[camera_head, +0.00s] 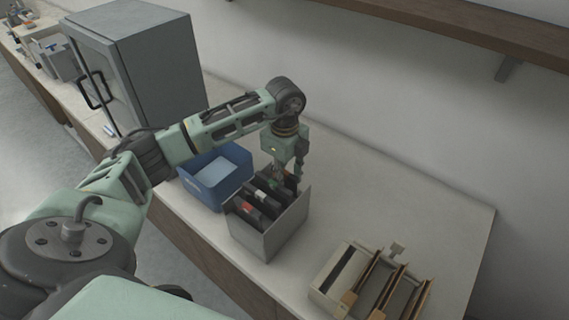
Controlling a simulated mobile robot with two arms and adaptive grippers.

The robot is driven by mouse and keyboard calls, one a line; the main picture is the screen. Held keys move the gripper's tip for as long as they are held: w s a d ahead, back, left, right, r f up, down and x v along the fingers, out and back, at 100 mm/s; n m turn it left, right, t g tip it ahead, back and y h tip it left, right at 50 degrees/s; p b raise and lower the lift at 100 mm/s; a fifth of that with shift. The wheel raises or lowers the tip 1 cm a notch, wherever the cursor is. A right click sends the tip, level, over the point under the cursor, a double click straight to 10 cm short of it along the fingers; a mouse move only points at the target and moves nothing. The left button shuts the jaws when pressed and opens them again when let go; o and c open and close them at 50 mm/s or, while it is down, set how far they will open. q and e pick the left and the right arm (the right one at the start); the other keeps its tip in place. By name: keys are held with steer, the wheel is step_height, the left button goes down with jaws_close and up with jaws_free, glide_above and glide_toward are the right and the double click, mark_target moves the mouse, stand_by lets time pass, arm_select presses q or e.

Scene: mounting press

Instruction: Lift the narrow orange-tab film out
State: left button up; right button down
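A grey open-topped box (262,240) stands on the counter and holds several dark upright films (256,205). Small coloured tabs show on their top edges: a red-orange one (248,208) towards the near left and a green one further back. The tabs are too small to tell which film is the narrow orange-tab one. My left gripper (287,180) points down over the back part of this box, with its fingertips at about the height of the films' tops. Its fingers are partly hidden among the films, and whether they grip one cannot be seen. My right gripper is out of view.
A blue bin (217,188) with a pale content stands left of the grey box. A beige rack with brown dividers (370,287) stands at the near right. A grey cabinet (150,60) stands behind left. The counter's right side (430,215) is clear.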

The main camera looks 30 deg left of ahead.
arm_select(q)
jaws_close()
stand_by(0.8)
